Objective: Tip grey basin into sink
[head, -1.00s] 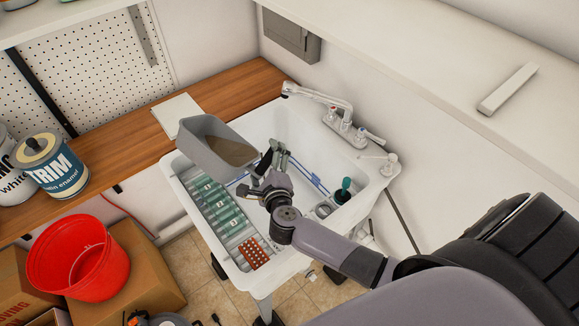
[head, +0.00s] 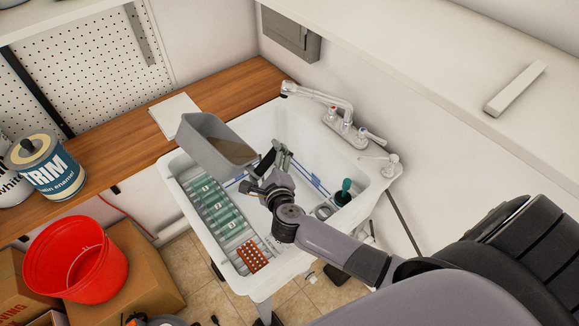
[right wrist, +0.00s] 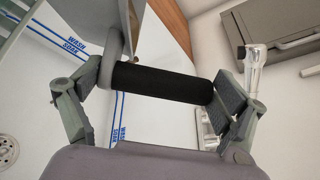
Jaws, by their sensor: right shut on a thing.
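The grey basin (head: 207,156) is held up over the back left part of the white sink (head: 318,158). It looks tilted, with brown contents (head: 236,151) showing inside. My right gripper (head: 272,158) is at the basin's right end, over the sink. In the right wrist view its fingers (right wrist: 165,95) are shut on the ends of the basin's black handle (right wrist: 160,83). The grey basin wall (right wrist: 92,14) shows at the top there, with the sink floor below. My left gripper is not in view.
A faucet (head: 345,123) stands at the sink's back right. A ribbed tray (head: 215,205) and a red perforated piece (head: 252,256) lie along the sink's left side. A teal-handled plunger (head: 344,190) is at the right. A wooden counter (head: 130,140) adjoins the sink, with a paint can (head: 48,168).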

